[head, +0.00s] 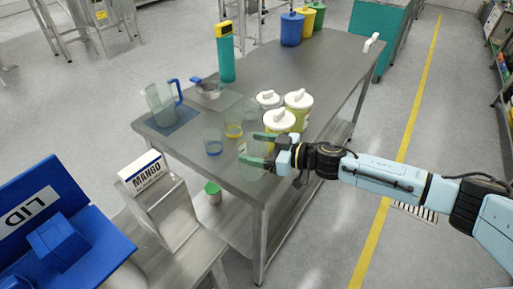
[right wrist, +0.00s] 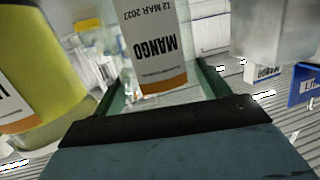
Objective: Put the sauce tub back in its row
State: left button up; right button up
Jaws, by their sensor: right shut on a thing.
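My right gripper (head: 262,150) is shut on a clear tub (head: 254,168) at the near right part of the steel table. In the right wrist view the tub's MANGO label (right wrist: 153,45) shows between the green fingers (right wrist: 160,95). The label has an orange band and reads upside down there. Several yellow tubs with white lids stand just behind the gripper, among them the nearest one (head: 279,121) and another to its right (head: 298,101). I cannot tell whether the held tub touches the table. My left gripper is not in view.
Clear cups (head: 212,141) stand left of the gripper, and a jug with a blue handle (head: 161,104) stands on a blue mat. A teal bottle (head: 225,55) stands farther back. A MANGO box (head: 143,171) and a blue LID bin (head: 60,225) are at front left. The table's far right is mostly clear.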

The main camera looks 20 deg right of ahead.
jog(key=o, duration=1.4)
jog(key=shift+f, duration=0.1)
jog(key=shift+r, duration=0.3)
jog(key=v, duration=1.2)
